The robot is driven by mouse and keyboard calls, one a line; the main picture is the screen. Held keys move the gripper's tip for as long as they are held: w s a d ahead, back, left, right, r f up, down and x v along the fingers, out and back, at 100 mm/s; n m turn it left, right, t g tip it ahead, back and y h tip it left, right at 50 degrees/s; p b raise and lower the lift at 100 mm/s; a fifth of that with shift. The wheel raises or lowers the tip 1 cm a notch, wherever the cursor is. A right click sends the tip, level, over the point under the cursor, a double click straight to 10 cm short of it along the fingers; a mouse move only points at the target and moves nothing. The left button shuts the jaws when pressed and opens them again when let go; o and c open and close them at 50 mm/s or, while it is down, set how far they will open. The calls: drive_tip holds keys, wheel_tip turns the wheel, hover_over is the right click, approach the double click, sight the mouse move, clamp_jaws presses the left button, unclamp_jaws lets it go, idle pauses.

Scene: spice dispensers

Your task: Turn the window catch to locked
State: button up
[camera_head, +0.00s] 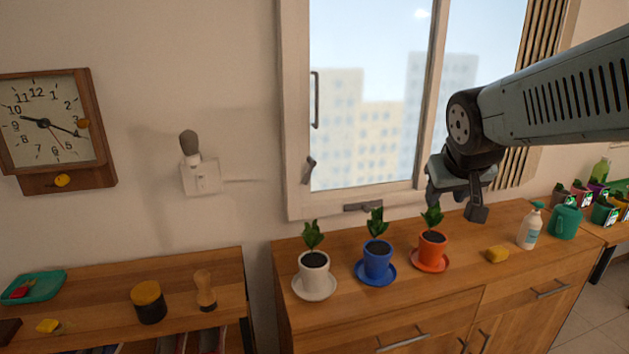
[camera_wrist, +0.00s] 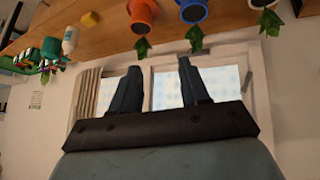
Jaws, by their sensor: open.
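The window (camera_head: 370,110) has a pale frame. A small grey lever (camera_head: 308,169), which looks like the catch, sits tilted on the lower left of the frame. A grey flat fitting (camera_head: 363,207) lies on the bottom rail; I cannot tell its function. My gripper (camera_head: 455,200) is open and empty, in front of the window's lower right, well to the right of the lever and apart from it. The wrist view is upside down; my fingers (camera_wrist: 157,68) point toward the window there, and a small dark part (camera_wrist: 248,80) shows on the frame.
White (camera_head: 314,275), blue (camera_head: 377,262) and orange (camera_head: 432,249) plant pots stand on the cabinet below the window. A yellow sponge (camera_head: 497,254) and a white bottle (camera_head: 530,228) stand to their right.

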drive_tip(key=w+a+f+n+t, duration=0.2)
drive_tip(key=w+f, duration=0.1)
drive_tip(key=w, duration=1)
drive_tip(key=n+t+y, duration=0.2)
drive_tip(key=n+y, duration=0.2)
drive_tip(key=y, duration=1.2)
approach(308, 171)
drive_tip(key=f, duration=0.2)
drive_tip(key=shift+x, duration=4.1)
drive_tip(key=shift+w+d+f, duration=0.1)
drive_tip(key=shift+w, duration=0.05)
drive_tip(key=shift+c, duration=0.3)
clamp_jaws()
